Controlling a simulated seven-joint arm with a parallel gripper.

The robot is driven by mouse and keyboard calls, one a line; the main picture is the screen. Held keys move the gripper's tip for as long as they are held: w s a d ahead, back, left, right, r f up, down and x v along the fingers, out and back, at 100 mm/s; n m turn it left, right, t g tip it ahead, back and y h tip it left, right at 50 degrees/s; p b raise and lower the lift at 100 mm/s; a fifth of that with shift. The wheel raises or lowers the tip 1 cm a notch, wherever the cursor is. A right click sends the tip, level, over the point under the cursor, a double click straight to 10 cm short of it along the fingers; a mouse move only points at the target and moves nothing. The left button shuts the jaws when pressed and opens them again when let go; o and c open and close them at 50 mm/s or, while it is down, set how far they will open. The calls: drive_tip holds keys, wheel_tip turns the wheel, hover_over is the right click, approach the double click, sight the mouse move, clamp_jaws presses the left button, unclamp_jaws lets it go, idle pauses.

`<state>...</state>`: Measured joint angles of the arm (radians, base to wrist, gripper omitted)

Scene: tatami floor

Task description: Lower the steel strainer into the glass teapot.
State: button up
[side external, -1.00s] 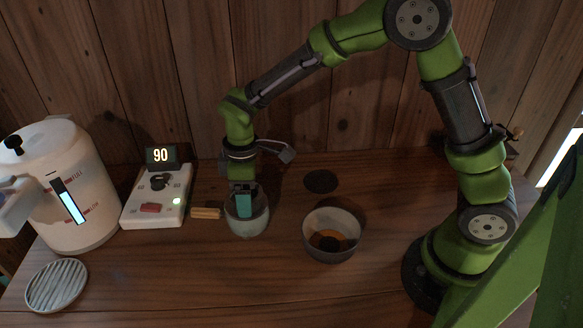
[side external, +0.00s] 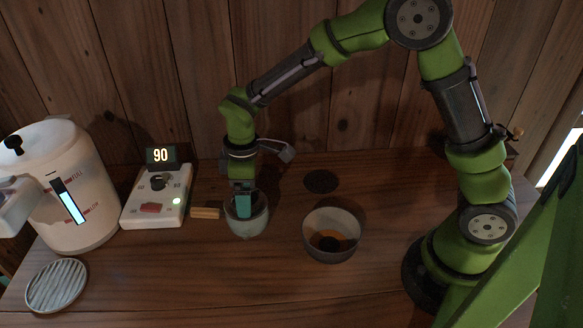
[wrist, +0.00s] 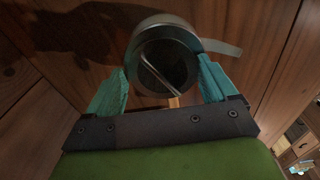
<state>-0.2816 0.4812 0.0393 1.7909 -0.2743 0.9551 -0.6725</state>
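My gripper (side external: 243,208) points down at a small pale, translucent round vessel (side external: 246,227), which may be the glass teapot. One teal finger shows against the vessel's dark mouth. In the wrist view my gripper (wrist: 163,66) has its two teal fingers spread apart, one on each side of a round, grey-rimmed cup (wrist: 166,22) with a dark inside. A thin bent rod crosses its mouth and a pale strip sticks out to the right. I cannot tell whether this cup is the steel strainer or the vessel, nor whether the fingers press on it.
A grey bowl (side external: 318,250) with orange-brown contents stands right of my gripper, with a flat dark disc (side external: 320,181) behind it. A small wooden block (side external: 205,213), a white device (side external: 150,212) reading 90, a white kettle (side external: 85,205) and a ribbed round dish (side external: 57,285) are left. The front middle is clear.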

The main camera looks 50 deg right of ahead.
wheel_tip(320, 180, up, 17)
drive_tip(key=s, duration=0.1)
idle(0.5)
drive_tip(key=shift+w+f, duration=0.1)
drive_tip(key=s+d+m+t+y, duration=0.1)
drive_tip(key=s+d+m+t, duration=0.2)
drive_tip(key=s+d+m, duration=0.2)
drive_tip(key=s+d+m+t, duration=0.3)
drive_tip(key=s+d+m, duration=0.2)
drive_tip(key=s, duration=0.7)
drive_tip(key=m, duration=0.2)
drive_tip(key=shift+r+m+t+y, duration=0.25)
drive_tip(key=shift+m+t+y, duration=0.05)
drive_tip(key=shift+y, duration=0.1)
